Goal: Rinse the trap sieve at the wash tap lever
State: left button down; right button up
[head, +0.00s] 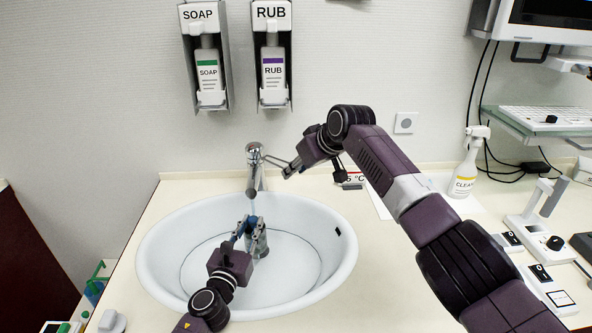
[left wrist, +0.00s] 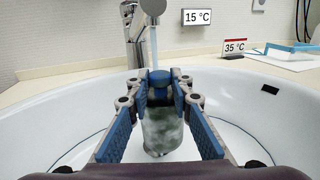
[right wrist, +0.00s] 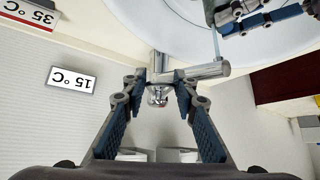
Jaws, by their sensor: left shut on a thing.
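The trap sieve (left wrist: 162,130) is a grey, mottled cylinder with a blue grip on top. My left gripper (left wrist: 159,80) is shut on that grip and holds the sieve upright inside the white basin (head: 150,262). In the head view the sieve (head: 260,244) is partly hidden by the gripper. The chrome wash tap (head: 254,155) stands at the basin's back edge. A thin water stream (left wrist: 153,45) falls from its spout towards the sieve's top. My right gripper (right wrist: 160,78) is open, its fingers on either side of the tap lever (right wrist: 157,97); contact is unclear.
Signs read 15 °C (left wrist: 198,16) and 35 °C (left wrist: 235,47) behind the basin. Soap (head: 208,75) and rub (head: 273,75) dispensers hang on the wall above. A spray bottle (head: 465,170) stands on the right. My right arm crosses above the counter right of the basin.

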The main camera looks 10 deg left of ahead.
jog(key=shift+o, duration=1.1)
jog(key=v, duration=1.2)
jog(key=shift+c, duration=0.4)
